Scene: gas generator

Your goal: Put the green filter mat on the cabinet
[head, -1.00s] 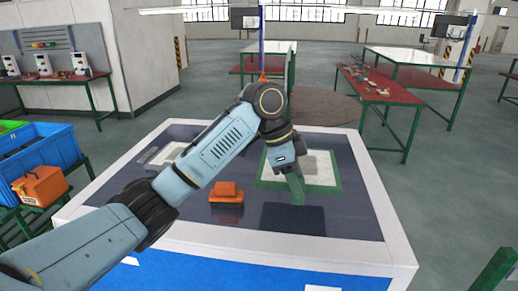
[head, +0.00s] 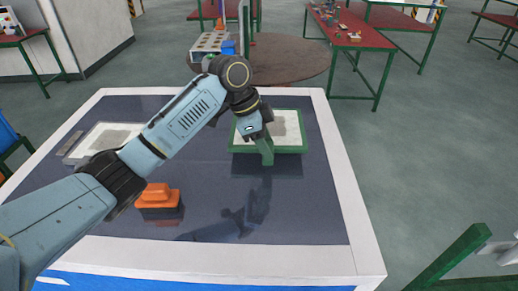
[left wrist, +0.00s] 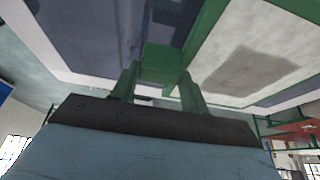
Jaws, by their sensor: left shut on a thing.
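The green filter mat (head: 287,124) has a green frame around a pale panel with a grey patch. In the head view it is over the back right part of the dark glossy top of the white-edged, blue-fronted cabinet (head: 110,252). My left gripper (head: 266,149) is shut on the front edge of the mat's frame. The left wrist view shows its green fingers (left wrist: 160,78) around a green part of the frame, with the mat's panel (left wrist: 245,70) beyond. A dark patch lies on the top below the mat; I cannot tell its exact height. My right gripper is not in view.
An orange block (head: 158,196) stands on the cabinet top at front left. A pale panel (head: 108,138) lies at the left, partly behind my arm. The front right of the top is clear. A red-topped green table (head: 355,40) stands behind, and a green bar (head: 455,258) at the lower right.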

